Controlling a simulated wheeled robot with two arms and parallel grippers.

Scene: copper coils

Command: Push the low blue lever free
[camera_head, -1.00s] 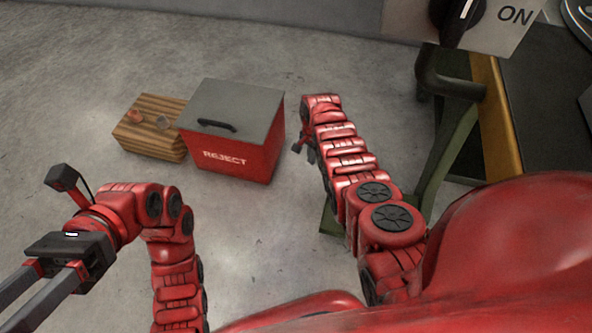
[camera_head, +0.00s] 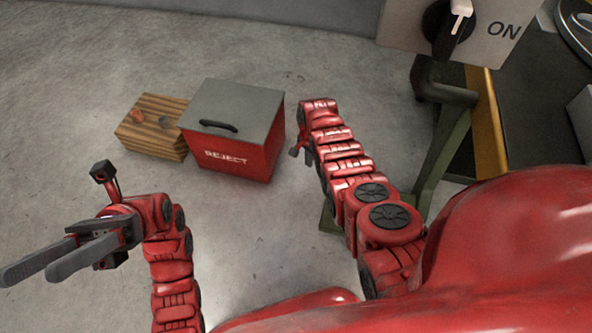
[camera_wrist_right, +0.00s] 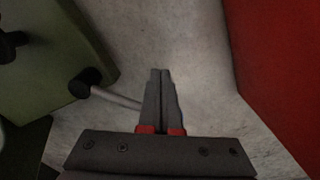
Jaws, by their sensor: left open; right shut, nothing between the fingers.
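No clearly blue lever shows in either view. In the right wrist view, a slim greyish rod (camera_wrist_right: 118,98) runs from a black round hub (camera_wrist_right: 86,83) on a green post towards my right gripper (camera_wrist_right: 161,72). The rod's far end meets the left finger's edge in the picture; I cannot tell whether they touch. My left gripper (camera_head: 28,276) is open and empty above the floor at the lower left of the head view.
The green post (camera_wrist_right: 45,60) stands left of the right fingers, and the red REJECT box (camera_head: 232,138) is on the right in the wrist view. A wooden stack (camera_head: 152,128) sits beside the box. A switch panel (camera_head: 490,55) marked ON is at the upper right. Floor between is clear.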

